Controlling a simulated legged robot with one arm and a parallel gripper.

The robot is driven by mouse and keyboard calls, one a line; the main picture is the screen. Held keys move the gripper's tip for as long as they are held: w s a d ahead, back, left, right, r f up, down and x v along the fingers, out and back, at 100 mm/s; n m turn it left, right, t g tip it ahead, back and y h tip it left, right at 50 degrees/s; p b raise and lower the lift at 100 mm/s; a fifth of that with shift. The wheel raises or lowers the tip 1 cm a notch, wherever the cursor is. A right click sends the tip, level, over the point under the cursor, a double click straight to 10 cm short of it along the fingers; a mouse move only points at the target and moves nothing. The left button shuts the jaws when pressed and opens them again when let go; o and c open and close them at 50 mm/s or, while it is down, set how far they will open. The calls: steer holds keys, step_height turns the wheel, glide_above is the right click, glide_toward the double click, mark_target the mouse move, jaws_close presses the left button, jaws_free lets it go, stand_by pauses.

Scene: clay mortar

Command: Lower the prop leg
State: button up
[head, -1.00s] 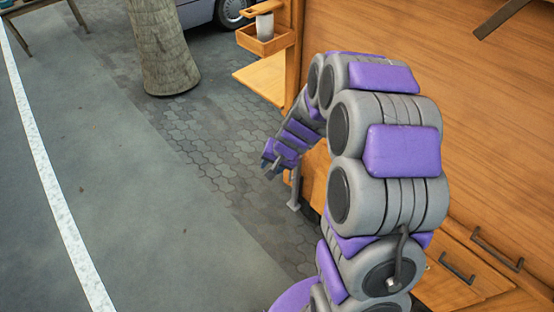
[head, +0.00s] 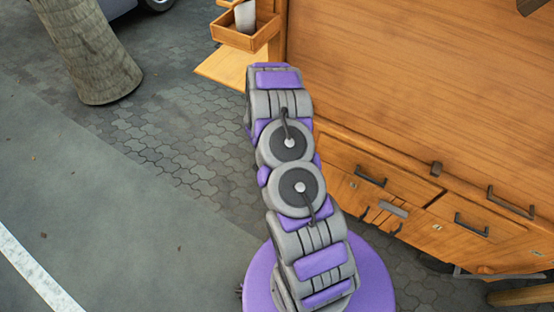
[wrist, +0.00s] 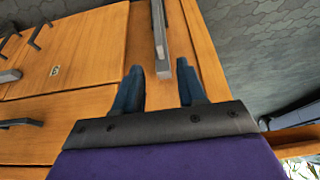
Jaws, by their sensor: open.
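The grey metal bar (wrist: 160,38), which looks like the prop leg, lies along the wooden cart panel near its edge in the wrist view. My gripper (wrist: 159,68) is open, with two dark blue fingers apart. The near end of the bar shows between the fingertips in the picture. I cannot tell whether the fingers are around it or short of it, and no contact is clear. In the head view my arm hides the gripper and the bar.
The wooden cart (head: 400,90) fills the right side, with drawers and dark handles (head: 370,175). A small wooden box (head: 245,38) holding a pale cup sticks out at its corner. A tree trunk (head: 85,55) stands at upper left. The pavement left of my arm is clear.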

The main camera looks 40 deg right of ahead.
steer(key=b+x, duration=0.4)
steer(key=x, duration=1.3)
steer(key=shift+d+f, duration=0.15)
steer(key=shift+d, duration=0.2)
steer(key=shift+s+a, duration=0.1)
steer(key=shift+a, duration=0.05)
jaws_close()
